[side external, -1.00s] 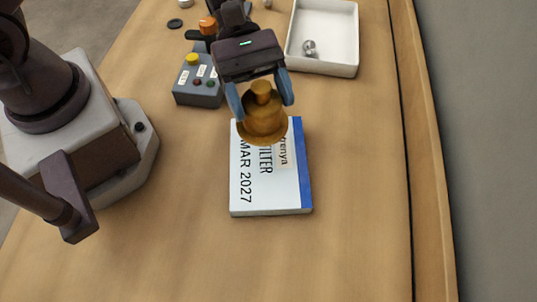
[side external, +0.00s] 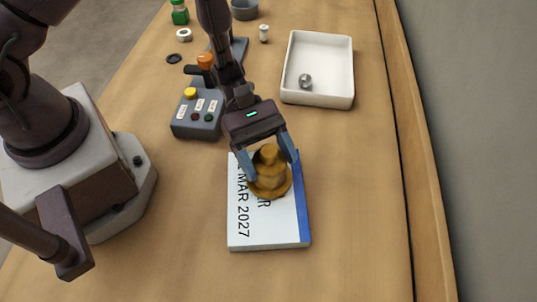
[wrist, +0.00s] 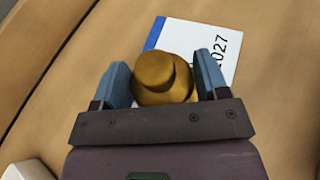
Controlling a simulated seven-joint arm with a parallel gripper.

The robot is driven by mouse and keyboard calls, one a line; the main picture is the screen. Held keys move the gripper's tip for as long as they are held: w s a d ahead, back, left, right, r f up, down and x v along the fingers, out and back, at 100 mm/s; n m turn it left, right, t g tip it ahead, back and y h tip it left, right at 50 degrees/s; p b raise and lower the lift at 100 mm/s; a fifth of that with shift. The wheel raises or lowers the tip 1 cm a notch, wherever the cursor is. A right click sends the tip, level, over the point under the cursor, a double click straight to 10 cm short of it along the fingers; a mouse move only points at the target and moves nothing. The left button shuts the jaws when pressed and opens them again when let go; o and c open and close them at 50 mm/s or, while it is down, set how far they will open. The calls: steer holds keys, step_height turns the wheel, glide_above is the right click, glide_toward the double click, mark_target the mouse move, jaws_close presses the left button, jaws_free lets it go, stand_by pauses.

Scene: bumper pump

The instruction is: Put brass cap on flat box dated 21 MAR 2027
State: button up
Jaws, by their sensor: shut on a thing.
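The brass cap (side external: 268,180) is a stepped, flanged piece with a narrow knob on top. My gripper (side external: 271,160) is shut on it, with a blue finger on each side. The cap is over the far part of the flat box (side external: 262,232), which is white with a blue edge strip and shows "MAR 2027". The cap hides part of the print, including the day number. I cannot tell whether the cap touches the box. In the wrist view the cap (wrist: 164,78) sits between the fingers, with the box (wrist: 185,35) beyond it.
A white tray (side external: 318,98) holding a small metal piece (side external: 305,80) stands behind right. A grey control box (side external: 198,118) with a yellow button is behind left. Small parts, including a green one (side external: 180,12), lie farther back. The near table is clear.

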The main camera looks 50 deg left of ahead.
steer(key=shift+f, duration=0.1)
steer(key=o, duration=1.1)
steer(key=shift+a+r, duration=0.1)
steer(key=shift+r, duration=0.1)
steer(key=v, duration=1.2)
steer(key=shift+s+a+r+m+t+y, duration=1.45)
steer(key=shift+r+m+y, duration=1)
steer(key=shift+r, duration=1.35)
steer(key=shift+s+a+r+m+t+y, duration=1.1)
steer(key=shift+s+a+r+m+y, duration=0.65)
steer(key=shift+r+m, duration=1.65)
steer(key=shift+s+a+r+m+t+y, duration=1.3)
steer(key=shift+s+r+m+y, duration=0.8)
steer(key=shift+r, duration=2.15)
